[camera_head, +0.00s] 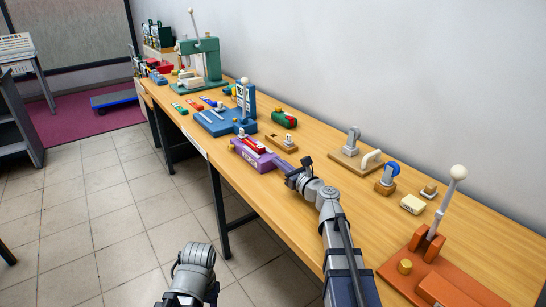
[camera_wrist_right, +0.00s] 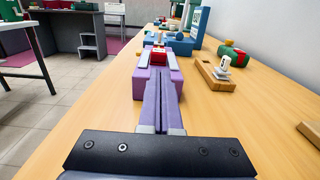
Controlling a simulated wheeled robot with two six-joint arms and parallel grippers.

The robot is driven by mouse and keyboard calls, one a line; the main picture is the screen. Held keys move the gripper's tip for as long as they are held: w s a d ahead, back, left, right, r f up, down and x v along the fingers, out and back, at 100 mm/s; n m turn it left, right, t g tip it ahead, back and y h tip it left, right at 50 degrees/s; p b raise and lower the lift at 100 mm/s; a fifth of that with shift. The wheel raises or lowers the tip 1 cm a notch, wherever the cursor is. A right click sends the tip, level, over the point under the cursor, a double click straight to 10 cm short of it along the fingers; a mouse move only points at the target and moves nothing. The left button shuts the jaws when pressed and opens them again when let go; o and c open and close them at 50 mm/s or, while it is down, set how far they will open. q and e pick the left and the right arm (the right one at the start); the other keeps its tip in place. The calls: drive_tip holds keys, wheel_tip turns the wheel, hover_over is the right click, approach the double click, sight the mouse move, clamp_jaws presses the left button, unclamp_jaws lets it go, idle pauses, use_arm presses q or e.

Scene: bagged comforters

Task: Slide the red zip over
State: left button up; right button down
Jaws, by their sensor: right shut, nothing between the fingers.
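A purple block (camera_head: 247,154) lies near the front edge of the table, with a red piece (camera_head: 254,146) on its top that looks like the red zip. In the right wrist view the purple block (camera_wrist_right: 140,85) is straight ahead, and the red piece (camera_wrist_right: 158,58) shows between pale strips on it. My right gripper (camera_head: 280,163) is shut and empty at the near end of the purple block. Its fingers (camera_wrist_right: 161,82) hide part of the block, and I cannot tell whether they touch it. My left arm shows at the bottom of the head view, but its gripper does not.
A blue fixture (camera_head: 215,122) stands just beyond the purple block. A wooden block with a white knob (camera_head: 281,143) lies to its right. A wooden board with grey and white handles (camera_head: 350,158) and an orange lever base (camera_head: 435,275) are nearer.

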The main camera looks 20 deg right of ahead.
use_arm(q)
drive_tip(key=shift+a+f, duration=0.1)
use_arm(e)
drive_tip(key=v, duration=0.7)
drive_tip(key=shift+s, duration=0.2)
drive_tip(key=shift+r, duration=0.1)
